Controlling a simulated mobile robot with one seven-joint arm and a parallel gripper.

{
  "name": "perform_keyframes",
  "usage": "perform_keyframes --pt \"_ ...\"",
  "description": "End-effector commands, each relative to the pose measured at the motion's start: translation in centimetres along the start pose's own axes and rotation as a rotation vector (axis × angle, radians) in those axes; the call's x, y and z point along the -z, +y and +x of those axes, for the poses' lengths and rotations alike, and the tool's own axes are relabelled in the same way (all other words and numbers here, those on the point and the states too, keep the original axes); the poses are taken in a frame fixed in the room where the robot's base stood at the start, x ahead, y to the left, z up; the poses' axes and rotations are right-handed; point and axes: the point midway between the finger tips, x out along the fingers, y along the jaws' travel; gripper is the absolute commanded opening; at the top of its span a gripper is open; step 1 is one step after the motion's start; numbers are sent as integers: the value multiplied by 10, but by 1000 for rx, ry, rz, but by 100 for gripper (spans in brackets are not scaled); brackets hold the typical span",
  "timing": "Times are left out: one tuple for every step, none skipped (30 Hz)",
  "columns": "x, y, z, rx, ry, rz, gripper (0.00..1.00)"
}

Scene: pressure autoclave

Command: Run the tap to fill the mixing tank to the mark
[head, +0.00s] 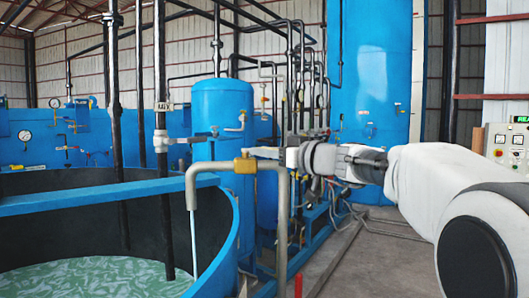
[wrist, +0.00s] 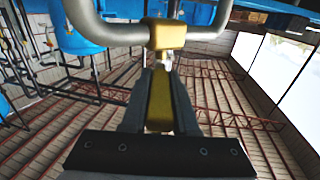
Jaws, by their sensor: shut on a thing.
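The mixing tank (head: 226,225) is a large open blue vessel at the left of the head view, dark inside. Greenish-white swirling liquid (head: 95,278) lies low in its visible part. A grey tap pipe (head: 222,168) bends over its rim, and a thin pale stream of water (head: 194,245) falls from its mouth into the tank. The tap's brass valve (head: 245,165) also shows in the wrist view (wrist: 167,34). My gripper (head: 262,153) is shut on the brass tap lever (wrist: 160,102), which lies between its fingers in the wrist view. I cannot make out a fill mark.
A blue beam (head: 110,193) crosses the tank top, and dark vertical pipes (head: 160,180) reach down into it. A blue pressure vessel (head: 222,108) and pipework stand behind the tap. A control panel (head: 507,145) is at the far right. Hoses lie on the floor.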

Motion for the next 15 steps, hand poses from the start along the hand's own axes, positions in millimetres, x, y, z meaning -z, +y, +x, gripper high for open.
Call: perform_keyframes --pt "0 0 0 -1 0 -1 0" --pt "0 0 0 -1 0 -1 0" --pt "0 0 0 -1 0 -1 0" --pt "0 0 0 -1 0 -1 0" --pt "0 0 0 -1 0 -1 0" --pt "0 0 0 -1 0 -1 0" --pt "0 0 0 -1 0 -1 0" --pt "0 0 0 -1 0 -1 0" --pt "0 0 0 -1 0 -1 0" --pt "0 0 0 -1 0 -1 0" --pt "0 0 0 -1 0 -1 0" --pt "-1 0 0 -3 0 -1 0" --pt "-1 0 0 -5 -1 -1 0" --pt "-2 -1 0 -10 -1 -2 0" --pt "-3 -2 0 -17 -2 -3 0"
